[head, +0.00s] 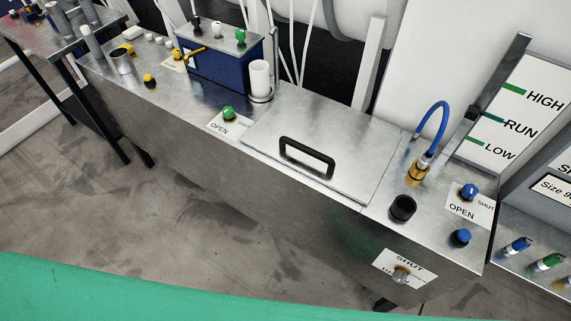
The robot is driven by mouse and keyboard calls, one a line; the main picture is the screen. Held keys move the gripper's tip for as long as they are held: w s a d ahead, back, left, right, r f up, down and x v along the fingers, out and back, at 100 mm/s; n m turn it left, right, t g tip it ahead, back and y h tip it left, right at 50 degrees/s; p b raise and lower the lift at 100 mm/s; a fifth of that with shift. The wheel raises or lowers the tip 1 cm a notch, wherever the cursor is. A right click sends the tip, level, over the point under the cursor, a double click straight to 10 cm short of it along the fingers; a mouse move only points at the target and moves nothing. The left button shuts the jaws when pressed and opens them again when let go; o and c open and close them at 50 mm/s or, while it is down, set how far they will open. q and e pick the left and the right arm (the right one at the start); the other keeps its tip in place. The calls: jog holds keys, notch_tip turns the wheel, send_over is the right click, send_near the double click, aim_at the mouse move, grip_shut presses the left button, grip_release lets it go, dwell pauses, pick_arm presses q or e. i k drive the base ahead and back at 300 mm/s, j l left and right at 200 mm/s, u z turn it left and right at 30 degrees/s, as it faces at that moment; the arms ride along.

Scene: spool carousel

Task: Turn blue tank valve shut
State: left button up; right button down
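A blue valve knob (469,191) stands on a white plate (470,207) marked OPEN and SHUT, at the right end of the metal bench. A pale mark shows on the knob, but I cannot tell which word it points to. A blue box-shaped tank (215,72) stands at the back left of the bench, with black, white and green pieces on top. A yellow handle (190,53) sits at its left side, over a partly hidden label; its setting is unclear. Neither of my grippers is in view.
A lid with a black handle (306,157) covers the bench's middle. A green knob (229,113) has an OPEN plate. Near the blue knob are a brass fitting (417,172) with a blue hose, a black socket (403,208), another blue knob (460,238) and a level board (515,120).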

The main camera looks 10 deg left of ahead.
aim_at(469, 191)
jog(key=u, duration=0.15)
jog(key=z, duration=1.45)
